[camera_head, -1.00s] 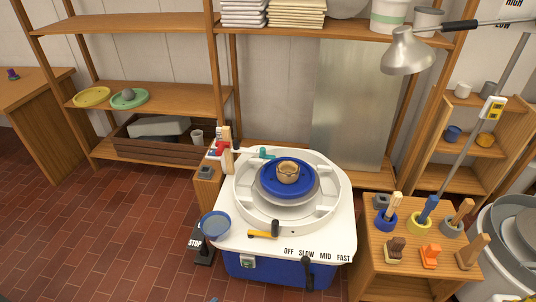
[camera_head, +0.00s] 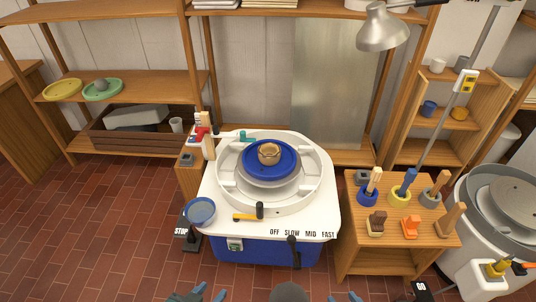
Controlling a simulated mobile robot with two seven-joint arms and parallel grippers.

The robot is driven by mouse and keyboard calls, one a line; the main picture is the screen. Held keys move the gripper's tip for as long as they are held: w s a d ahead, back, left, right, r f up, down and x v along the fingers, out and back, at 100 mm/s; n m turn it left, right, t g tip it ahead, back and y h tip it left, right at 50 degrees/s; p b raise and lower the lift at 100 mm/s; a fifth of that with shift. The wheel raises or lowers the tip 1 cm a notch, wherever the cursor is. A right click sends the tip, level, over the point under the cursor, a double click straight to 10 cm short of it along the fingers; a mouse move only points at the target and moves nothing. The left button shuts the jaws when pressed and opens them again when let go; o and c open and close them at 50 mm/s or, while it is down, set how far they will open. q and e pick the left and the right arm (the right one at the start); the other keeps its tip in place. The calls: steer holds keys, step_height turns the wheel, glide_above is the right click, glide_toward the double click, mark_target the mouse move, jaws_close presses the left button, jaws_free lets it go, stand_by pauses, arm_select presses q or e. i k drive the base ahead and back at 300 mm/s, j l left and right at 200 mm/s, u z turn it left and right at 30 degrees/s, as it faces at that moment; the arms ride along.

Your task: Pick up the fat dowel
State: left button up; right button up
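Several upright pieces stand in holders on the small wooden table (camera_head: 348,232) at the right. Pale sticks (camera_head: 374,180) stand in a blue cup, a blue piece (camera_head: 406,183) in a yellow ring and a wooden rod (camera_head: 438,186) in a grey cup. A tilted wooden piece (camera_head: 452,217) is at the front right corner. I cannot tell for sure which is the fat dowel. My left gripper (camera_head: 209,291) shows at the bottom edge, blue fingertips apart, empty. My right gripper (camera_head: 345,297) is barely in view at the bottom edge, its tips apart. Both are far from the holders.
The pottery wheel (camera_head: 325,205) stands in front of me with a small clay pot (camera_head: 269,153) on its blue disc. A grey lamp (camera_head: 382,28) hangs above; a grey round machine (camera_head: 466,205) is at right.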

mark_target(377, 172)
steer(key=z, duration=0.3)
steer(key=i+l+z, duration=0.2)
steer(key=z, duration=0.25)
steer(key=i+z, duration=0.35)
steer(key=z, duration=0.15)
steer(key=i+l, duration=0.1)
steer(key=i, duration=0.75)
